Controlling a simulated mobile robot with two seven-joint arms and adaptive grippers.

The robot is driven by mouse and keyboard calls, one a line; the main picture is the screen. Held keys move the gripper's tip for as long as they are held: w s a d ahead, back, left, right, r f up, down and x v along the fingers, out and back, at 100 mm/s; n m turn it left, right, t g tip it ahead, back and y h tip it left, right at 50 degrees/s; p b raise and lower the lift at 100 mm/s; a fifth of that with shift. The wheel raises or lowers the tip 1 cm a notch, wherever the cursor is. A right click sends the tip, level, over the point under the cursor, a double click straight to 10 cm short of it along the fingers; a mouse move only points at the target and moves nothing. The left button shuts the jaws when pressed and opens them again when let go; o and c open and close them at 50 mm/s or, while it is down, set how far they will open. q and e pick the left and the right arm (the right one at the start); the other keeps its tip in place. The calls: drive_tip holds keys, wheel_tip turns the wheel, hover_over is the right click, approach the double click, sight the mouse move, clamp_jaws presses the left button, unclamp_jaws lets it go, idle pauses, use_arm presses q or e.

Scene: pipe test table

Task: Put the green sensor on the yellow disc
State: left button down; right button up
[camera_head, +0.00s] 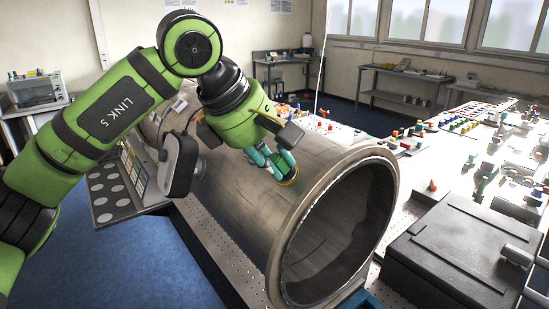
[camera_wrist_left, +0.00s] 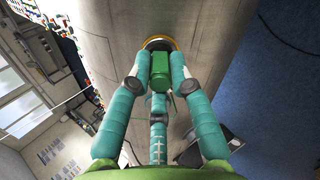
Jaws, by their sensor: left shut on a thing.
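My left gripper (camera_head: 275,160) is above the top of a large grey metal pipe (camera_head: 235,195), near its open end. Its teal fingers are shut on the green sensor (camera_wrist_left: 159,72), a small green block between the fingertips in the left wrist view. I cannot tell whether the sensor touches the disc. My right gripper is not in view.
A black case (camera_head: 450,250) sits at the right front, beside the pipe's open end. A white table (camera_head: 420,180) with many small coloured parts lies behind it. A panel with grey discs (camera_head: 112,195) stands left of the pipe.

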use_arm(q)
drive_tip(key=shift+f, duration=0.2)
drive_tip(key=c, duration=1.3)
unclamp_jaws()
drive_tip(key=shift+o, duration=1.3)
drive_tip(key=shift+d, duration=0.1)
drive_tip(key=shift+w, duration=0.1)
drive_tip(key=shift+r, duration=0.2)
drive_tip(key=v, duration=1.1)
drive_tip(key=shift+r, duration=0.3)
